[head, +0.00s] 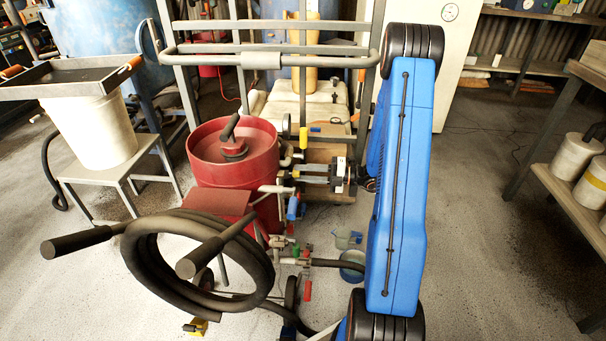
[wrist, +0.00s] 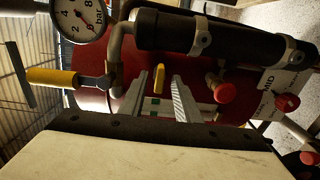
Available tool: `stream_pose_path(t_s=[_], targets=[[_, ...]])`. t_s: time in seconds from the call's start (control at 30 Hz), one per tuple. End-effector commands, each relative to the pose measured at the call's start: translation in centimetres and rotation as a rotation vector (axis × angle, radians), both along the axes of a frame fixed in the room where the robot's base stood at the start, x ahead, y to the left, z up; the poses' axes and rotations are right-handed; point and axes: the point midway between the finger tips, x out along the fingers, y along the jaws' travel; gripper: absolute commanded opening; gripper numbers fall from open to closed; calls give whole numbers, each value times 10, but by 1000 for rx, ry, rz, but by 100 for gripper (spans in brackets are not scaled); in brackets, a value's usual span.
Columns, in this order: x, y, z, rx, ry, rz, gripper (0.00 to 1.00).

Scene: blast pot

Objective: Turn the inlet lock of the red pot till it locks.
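The red pot (head: 206,160) stands left of centre in the head view, with a dark handle (head: 230,127) on its lid. Valves and pipes crowd its right side. In the wrist view, the pot's dark red wall (wrist: 92,92) fills the background. My gripper (wrist: 159,84) is open and empty, its two pale ribbed fingers apart. A small yellow tab (wrist: 159,78) shows between and beyond the fingertips; I see no contact. A yellow-handled lever (wrist: 52,77) lies to the left. I cannot tell which part is the inlet lock. My blue arm mostly hides my gripper in the head view.
A pressure gauge (wrist: 80,18), a thick black cylinder (wrist: 190,35) and red knobs (wrist: 223,92) crowd around my fingers. A coiled black hose (head: 150,265) hangs in front of the pot. A white bucket (head: 97,130) stands at left.

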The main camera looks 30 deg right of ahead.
Motion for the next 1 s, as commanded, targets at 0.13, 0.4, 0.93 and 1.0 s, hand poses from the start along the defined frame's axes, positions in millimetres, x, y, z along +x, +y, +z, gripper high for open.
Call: stream_pose_path(t_s=[0.13, 0.4, 0.93, 1.0], targets=[[-9, -15, 0, 0, 0, -3, 30], [-35, -54, 0, 0, 0, -4, 30], [-86, -130, -1, -1, 1, -3, 30], [-90, -135, -1, 1, 1, -3, 30]])
